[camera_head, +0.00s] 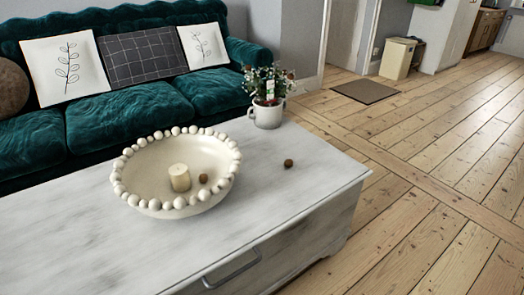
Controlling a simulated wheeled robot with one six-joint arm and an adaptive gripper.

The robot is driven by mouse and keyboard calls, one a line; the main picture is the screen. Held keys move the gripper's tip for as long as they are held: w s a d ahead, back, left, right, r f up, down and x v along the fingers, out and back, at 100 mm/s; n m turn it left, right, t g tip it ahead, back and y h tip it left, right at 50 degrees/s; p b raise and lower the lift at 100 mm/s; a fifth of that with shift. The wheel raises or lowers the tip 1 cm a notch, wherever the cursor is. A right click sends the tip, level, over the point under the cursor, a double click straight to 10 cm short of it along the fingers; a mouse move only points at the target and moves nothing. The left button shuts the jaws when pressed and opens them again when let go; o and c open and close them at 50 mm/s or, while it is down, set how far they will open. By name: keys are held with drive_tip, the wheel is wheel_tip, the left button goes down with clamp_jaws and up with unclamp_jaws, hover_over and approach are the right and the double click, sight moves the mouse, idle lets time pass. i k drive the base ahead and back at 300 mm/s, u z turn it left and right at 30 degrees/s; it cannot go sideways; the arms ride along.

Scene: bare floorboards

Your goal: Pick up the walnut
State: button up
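A small round brown object (288,163), which looks like a walnut, lies on the bare right part of the white table top (300,190). A similar smaller-looking brown object (203,178) lies inside the white beaded bowl (145,202), beside a short cream candle (179,178). Both are too small to tell for sure which is the walnut. My gripper is not in view.
A white pot with a leafy plant (268,115) stands at the table's back corner. A green sofa (130,110) with cushions stands behind the table. The wooden floor (420,220) to the right is clear. A dark mat (365,91) and beige bin (397,58) are further back.

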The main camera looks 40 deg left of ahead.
sight(288, 163)
drive_tip(key=u, duration=1)
drive_tip(key=i, duration=1.1)
drive_tip(key=u, duration=1.15)
